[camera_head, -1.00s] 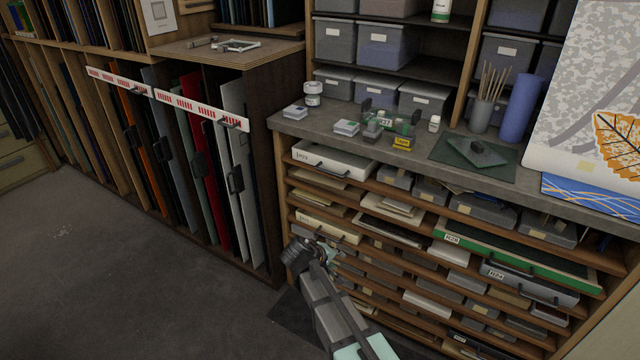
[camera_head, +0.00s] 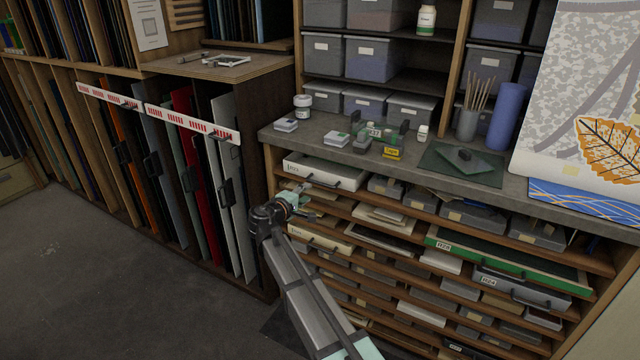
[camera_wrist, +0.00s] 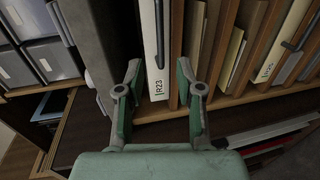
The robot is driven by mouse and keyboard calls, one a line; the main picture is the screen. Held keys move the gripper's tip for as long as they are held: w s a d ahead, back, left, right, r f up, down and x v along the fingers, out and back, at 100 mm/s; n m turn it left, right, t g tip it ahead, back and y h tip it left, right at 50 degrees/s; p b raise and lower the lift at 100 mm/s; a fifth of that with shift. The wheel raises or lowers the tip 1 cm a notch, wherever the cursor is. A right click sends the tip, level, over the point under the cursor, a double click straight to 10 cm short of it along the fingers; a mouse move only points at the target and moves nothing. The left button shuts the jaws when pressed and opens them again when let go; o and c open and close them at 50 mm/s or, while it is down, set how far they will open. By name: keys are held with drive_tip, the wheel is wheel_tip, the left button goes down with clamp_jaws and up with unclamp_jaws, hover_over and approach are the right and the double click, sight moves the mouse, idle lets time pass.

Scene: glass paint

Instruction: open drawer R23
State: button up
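Drawer R23 is the white drawer (camera_head: 318,171) at the upper left of the rack, just below the grey worktop. It appears shut, with a dark bar handle (camera_head: 324,176) along its front. In the wrist view, which is turned on its side, the white front (camera_wrist: 152,48) shows the label R23 (camera_wrist: 158,88) and the dark handle (camera_wrist: 160,30) above it. My gripper (camera_head: 304,187) is just in front of and below the left end of this drawer. In the wrist view my gripper (camera_wrist: 157,72) is open and empty, its fingers on either side of the labelled end, apart from the handle.
The grey worktop (camera_head: 400,160) overhangs close above the drawer and carries small boxes and jars. More shelves with a cream drawer (camera_head: 320,238) and a green drawer (camera_head: 510,259) lie below. Upright sheets in a rack (camera_head: 180,170) stand left. The floor (camera_head: 100,270) is clear.

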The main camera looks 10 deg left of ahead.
sight(319, 184)
drive_tip(key=p+x, duration=0.1)
drive_tip(key=x, duration=1)
drive_tip(key=shift+s, duration=0.1)
clamp_jaws()
